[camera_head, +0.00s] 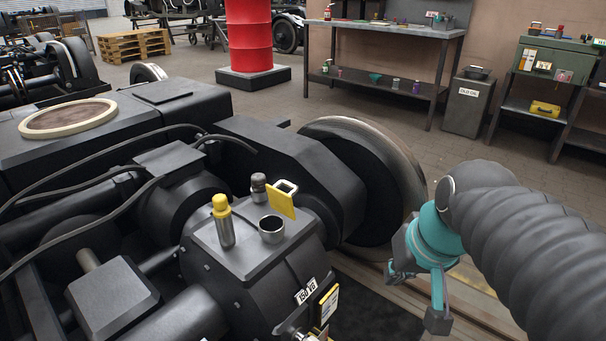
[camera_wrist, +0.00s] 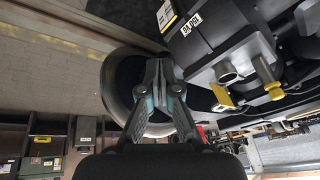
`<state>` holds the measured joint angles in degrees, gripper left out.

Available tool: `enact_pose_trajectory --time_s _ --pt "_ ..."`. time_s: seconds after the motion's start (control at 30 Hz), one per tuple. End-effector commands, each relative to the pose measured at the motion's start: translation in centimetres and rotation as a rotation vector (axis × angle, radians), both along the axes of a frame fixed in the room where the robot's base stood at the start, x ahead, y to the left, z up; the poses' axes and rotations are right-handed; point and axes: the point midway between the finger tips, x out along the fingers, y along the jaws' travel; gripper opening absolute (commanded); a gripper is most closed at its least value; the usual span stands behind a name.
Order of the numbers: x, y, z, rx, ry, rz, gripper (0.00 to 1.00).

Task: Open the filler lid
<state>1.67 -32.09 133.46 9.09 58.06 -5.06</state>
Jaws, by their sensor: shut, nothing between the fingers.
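The filler neck (camera_head: 271,229) is a short grey metal cup on top of the dark gearbox (camera_head: 240,255); its round mouth shows uncovered. The yellow filler lid (camera_head: 281,204) stands raised at the neck's far right edge, with a pale square loop at its top. In the wrist view the neck (camera_wrist: 227,73) and lid (camera_wrist: 222,96) are right of my fingers. My gripper (camera_head: 437,318) hangs right of the gearbox, apart from lid and neck. In the wrist view my gripper (camera_wrist: 161,72) is shut and empty, with the wheel behind it.
A yellow-capped plug (camera_head: 222,220) and a dark grey capped fitting (camera_head: 259,187) stand close to the neck. A large wheel (camera_head: 375,180) is behind the gearbox. Black hoses (camera_head: 110,210) cross the left. A workbench (camera_head: 390,40) stands at the back, with open floor before it.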

Motion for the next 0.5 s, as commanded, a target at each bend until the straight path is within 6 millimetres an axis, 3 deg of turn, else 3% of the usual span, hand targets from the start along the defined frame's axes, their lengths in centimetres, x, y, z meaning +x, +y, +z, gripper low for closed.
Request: enact_pose_trajectory --time_s 0.5 --pt "15.4 5.0 3.5 0.424 0.239 0.158 0.0"
